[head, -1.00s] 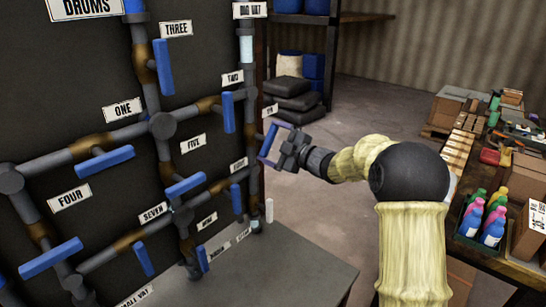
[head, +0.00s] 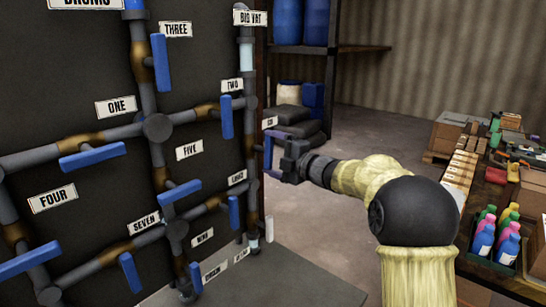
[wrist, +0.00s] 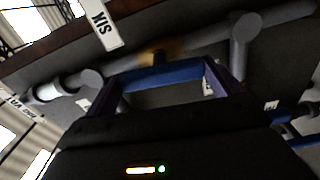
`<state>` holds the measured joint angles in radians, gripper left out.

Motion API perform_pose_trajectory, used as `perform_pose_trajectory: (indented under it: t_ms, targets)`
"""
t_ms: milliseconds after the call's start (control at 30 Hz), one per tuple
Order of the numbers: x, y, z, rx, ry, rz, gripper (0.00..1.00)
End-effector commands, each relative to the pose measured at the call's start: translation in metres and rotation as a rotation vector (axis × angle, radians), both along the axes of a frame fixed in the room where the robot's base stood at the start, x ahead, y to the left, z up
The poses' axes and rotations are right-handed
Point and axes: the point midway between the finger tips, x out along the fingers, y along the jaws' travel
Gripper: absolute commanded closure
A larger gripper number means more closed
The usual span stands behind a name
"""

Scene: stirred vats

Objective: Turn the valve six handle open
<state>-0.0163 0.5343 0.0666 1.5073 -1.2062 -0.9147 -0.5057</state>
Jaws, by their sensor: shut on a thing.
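The valve six handle (head: 268,150) is a blue bar at the right edge of the dark panel, below the "SIX" label (head: 270,122). It looks upright and roughly in line with its pipe in the head view. In the wrist view the blue handle (wrist: 165,74) spans between my fingers, in front of a grey pipe with a brown valve body (wrist: 162,50); the label (wrist: 105,24) appears upside down. My gripper (head: 279,157) is at the handle, shut on it; the exact finger contact is partly hidden in the head view.
Other blue handles sit close by on the panel, such as valve two's (head: 227,117) and one lower down (head: 234,213). A grey ledge (head: 290,280) lies below. A table with bottles (head: 497,235) stands right. The floor between is clear.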

Motion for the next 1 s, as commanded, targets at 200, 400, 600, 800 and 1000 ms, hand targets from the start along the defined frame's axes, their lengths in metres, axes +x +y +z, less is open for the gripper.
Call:
perform_pose_trajectory:
  t_ms: [200, 400, 600, 800, 1000]
  targets:
    - [0.000, 0.001, -0.001, -0.001, 0.002, 0.002, 0.32]
    - [0.000, 0.000, -0.001, 0.000, 0.003, 0.001, 0.00]
    - [-0.003, -0.004, -0.001, 0.000, 0.001, 0.000, 0.00]
    - [-0.019, -0.025, -0.001, 0.000, 0.002, -0.003, 0.00]
    - [-0.043, -0.058, -0.001, 0.000, 0.002, -0.004, 0.00]
